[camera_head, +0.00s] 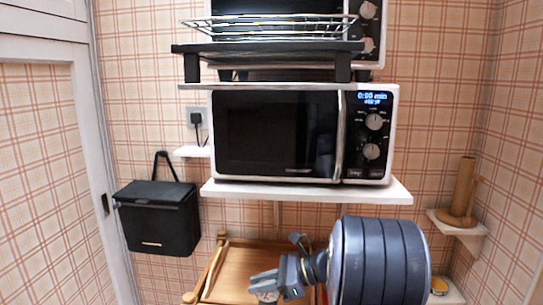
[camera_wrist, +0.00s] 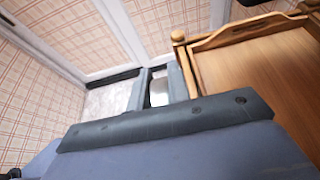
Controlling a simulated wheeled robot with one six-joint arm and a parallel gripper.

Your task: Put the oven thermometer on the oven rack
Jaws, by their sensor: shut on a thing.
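My gripper (camera_head: 262,283) is low in the head view, in front of the wooden tray-like piece, and points left. It is shut on a small pale, round-looking thing, taken to be the oven thermometer (camera_head: 267,296), mostly hidden by the fingers. In the wrist view a pale grey patch of the thermometer (camera_wrist: 160,91) shows between the fingers (camera_wrist: 153,84). The oven rack (camera_head: 270,27) is a silver wire rack at the top of the head view, standing out from the upper oven (camera_head: 368,48) above a black flat panel (camera_head: 268,49). My gripper is far below the rack.
A microwave (camera_head: 275,135) stands on a white shelf (camera_head: 305,191) between my gripper and the rack. A wooden tray-like piece (camera_head: 240,262) is beside my gripper. A black box (camera_head: 158,220) hangs at left. A wooden holder (camera_head: 463,190) stands on a right corner shelf.

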